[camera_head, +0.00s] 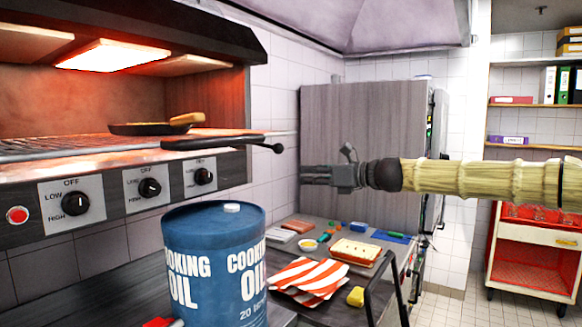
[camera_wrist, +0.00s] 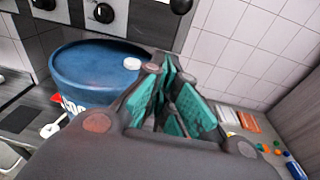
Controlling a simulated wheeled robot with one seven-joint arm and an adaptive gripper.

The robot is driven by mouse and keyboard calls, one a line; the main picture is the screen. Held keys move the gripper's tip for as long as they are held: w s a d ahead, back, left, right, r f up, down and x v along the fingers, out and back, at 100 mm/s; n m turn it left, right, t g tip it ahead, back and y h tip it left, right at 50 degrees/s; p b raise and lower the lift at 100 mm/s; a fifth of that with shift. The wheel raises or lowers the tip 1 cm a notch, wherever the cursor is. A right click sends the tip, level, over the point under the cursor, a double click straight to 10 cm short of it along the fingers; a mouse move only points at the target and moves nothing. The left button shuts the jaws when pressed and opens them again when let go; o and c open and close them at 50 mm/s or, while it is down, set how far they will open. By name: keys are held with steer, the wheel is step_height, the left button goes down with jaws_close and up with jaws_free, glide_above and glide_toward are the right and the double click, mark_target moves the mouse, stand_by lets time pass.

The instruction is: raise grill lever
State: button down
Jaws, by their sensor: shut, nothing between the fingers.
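The grill (camera_head: 120,185) fills the left of the head view, its heater glowing orange. A dark lever arm (camera_head: 262,146) with a round black knob (camera_head: 277,148) sticks out at its right front corner. My gripper (camera_head: 304,174) is shut and empty, pointing left, to the right of the knob and a little lower in the picture. They look apart, though the depth between them is hard to judge. In the wrist view my gripper's teal-padded fingers (camera_wrist: 172,75) show, and a dark rounded end (camera_wrist: 181,5), perhaps the knob, is cut off at the top edge.
A blue cooking oil drum (camera_head: 215,265) stands below the grill front. A dark pan (camera_head: 150,129) sits on the grate. A striped cloth (camera_head: 308,278), a bread tray (camera_head: 355,251) and small items lie on the counter. A grey cabinet (camera_head: 350,115) stands behind my gripper.

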mark_target(280, 145)
steer(key=w+a+r+m+p, duration=0.1)
steer(key=w+a+r+p, duration=0.1)
steer(key=w+a+p, duration=0.3)
steer(key=shift+w+a+r, duration=0.15)
steer(key=shift+w+a, duration=0.05)
steer(key=shift+a, duration=0.95)
steer(key=shift+w, duration=0.1)
steer(key=shift+r, duration=0.1)
steer(key=r+p, duration=0.1)
steer(key=r, duration=0.1)
steer(key=r+p, duration=0.2)
steer(key=r, duration=0.1)
steer(key=shift+s+d+r+p, duration=0.3)
steer(key=shift+s+r+p, duration=0.05)
steer(key=shift+p, duration=0.05)
steer(key=shift+f, duration=0.15)
